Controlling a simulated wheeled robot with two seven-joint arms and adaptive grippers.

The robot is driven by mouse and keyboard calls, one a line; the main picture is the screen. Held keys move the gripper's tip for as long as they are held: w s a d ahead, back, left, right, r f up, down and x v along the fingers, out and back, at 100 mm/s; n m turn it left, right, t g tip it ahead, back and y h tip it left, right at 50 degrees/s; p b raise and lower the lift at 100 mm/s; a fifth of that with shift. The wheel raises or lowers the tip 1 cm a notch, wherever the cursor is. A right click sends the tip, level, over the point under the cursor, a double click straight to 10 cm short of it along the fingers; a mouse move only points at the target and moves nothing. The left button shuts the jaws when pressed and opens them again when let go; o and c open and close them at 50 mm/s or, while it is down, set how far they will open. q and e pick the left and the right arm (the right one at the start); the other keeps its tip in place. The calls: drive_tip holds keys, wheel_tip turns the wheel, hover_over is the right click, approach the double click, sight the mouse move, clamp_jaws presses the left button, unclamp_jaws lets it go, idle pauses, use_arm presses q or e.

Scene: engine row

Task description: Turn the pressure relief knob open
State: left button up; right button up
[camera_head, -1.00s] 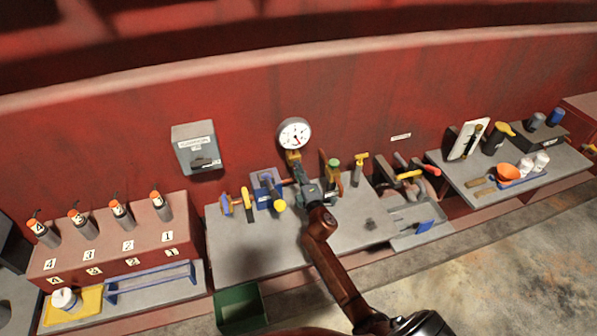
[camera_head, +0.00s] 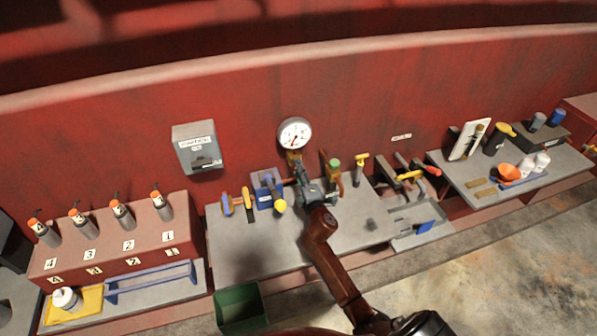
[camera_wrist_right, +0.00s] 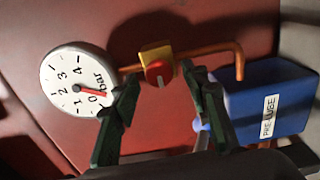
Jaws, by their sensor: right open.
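The pressure relief knob (camera_wrist_right: 158,73) is a round red knob on a yellow valve body (camera_wrist_right: 155,52) on a copper pipe, in the wrist view. A pale mark on the knob points down. My right gripper (camera_head: 303,174) is open. In the wrist view its two dark green fingers stand left and right of the knob with gaps; whether they reach its depth I cannot tell. In the head view the gripper hides the knob. A white pressure gauge (camera_head: 295,134) is above it; in the wrist view its red needle points near 0. My left gripper is not in view.
A blue PRE-LUBE box (camera_wrist_right: 268,100) is right of the fingers in the wrist view. A green-topped part (camera_head: 334,165) and a yellow-handled tool (camera_head: 360,168) stand right of my gripper. The grey bench (camera_head: 250,250) is clear at its front left.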

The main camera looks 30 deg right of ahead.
drive_tip(key=v, duration=1.2)
drive_tip(key=shift+f, duration=0.1)
